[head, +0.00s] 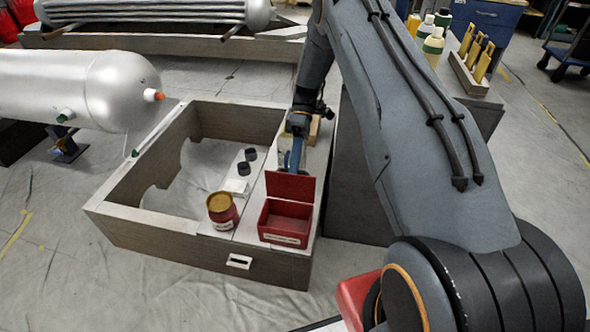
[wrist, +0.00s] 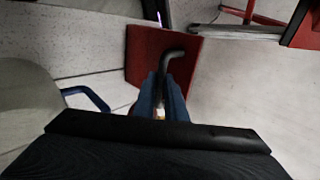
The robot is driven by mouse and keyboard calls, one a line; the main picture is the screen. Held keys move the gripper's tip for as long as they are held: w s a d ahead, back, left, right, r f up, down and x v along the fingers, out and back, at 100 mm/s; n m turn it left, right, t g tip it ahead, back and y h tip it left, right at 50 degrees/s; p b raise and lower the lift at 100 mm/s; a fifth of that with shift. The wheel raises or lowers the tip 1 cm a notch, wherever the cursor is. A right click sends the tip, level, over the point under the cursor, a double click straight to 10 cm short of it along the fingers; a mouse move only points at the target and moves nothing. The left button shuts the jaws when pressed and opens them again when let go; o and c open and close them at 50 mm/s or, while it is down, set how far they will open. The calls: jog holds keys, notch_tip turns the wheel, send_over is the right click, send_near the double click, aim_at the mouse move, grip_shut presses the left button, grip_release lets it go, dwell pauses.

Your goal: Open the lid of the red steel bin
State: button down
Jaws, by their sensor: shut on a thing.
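The red steel bin (head: 285,222) stands on the right-hand plank of a wooden frame, its inside showing in the head view. Its red lid (head: 290,186) stands raised, roughly upright, at the bin's far edge; it also shows in the wrist view (wrist: 138,50). My gripper (head: 294,166) is just behind the lid in the head view. In the wrist view my gripper's blue fingers (wrist: 163,88) are closed around the black bent handle (wrist: 174,55) on the lid. The far side of the lid is hidden in the head view.
A red can with a yellow top (head: 222,209) stands left of the bin. Black round pieces (head: 244,168) lie farther back on the planks. The wooden frame (head: 150,228) has an open middle. A silver tank (head: 75,88) lies at left; a bench (head: 482,95) with bottles stands at right.

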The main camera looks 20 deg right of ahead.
jog(key=shift+w+f, duration=0.15)
jog(key=shift+f, duration=0.25)
jog(key=shift+a, duration=0.1)
jog(key=c, duration=1.8)
grip_release()
jog(key=shift+r, duration=0.1)
jog(key=shift+w+d+r, duration=0.1)
jog(key=shift+w+d, duration=0.05)
jog(key=shift+d, duration=0.05)
jog(key=v, duration=0.7)
jog(key=shift+w+d+r, duration=0.1)
jog(key=shift+w+r, duration=0.05)
